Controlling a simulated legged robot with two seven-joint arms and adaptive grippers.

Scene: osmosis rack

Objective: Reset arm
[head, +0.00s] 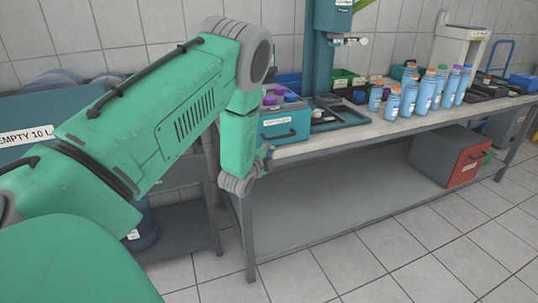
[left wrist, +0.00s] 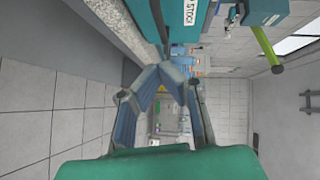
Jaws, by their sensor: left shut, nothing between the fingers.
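My green left arm (head: 170,115) reaches in from the left of the head view and bends down at the elbow. My left gripper (head: 267,155) is at the front left corner of the workbench, mostly hidden behind the wrist. In the left wrist view the fingers of the left gripper (left wrist: 163,70) come together, shut and empty, close to the bench edge. My right gripper is in neither view.
The grey workbench (head: 350,138) carries a teal labelled box (head: 283,125), a teal stand (head: 322,55) and several blue bottles (head: 427,92). A grey and red box (head: 460,157) sits on the lower shelf. A blue container (head: 145,228) is behind my arm. Tiled floor is clear in front.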

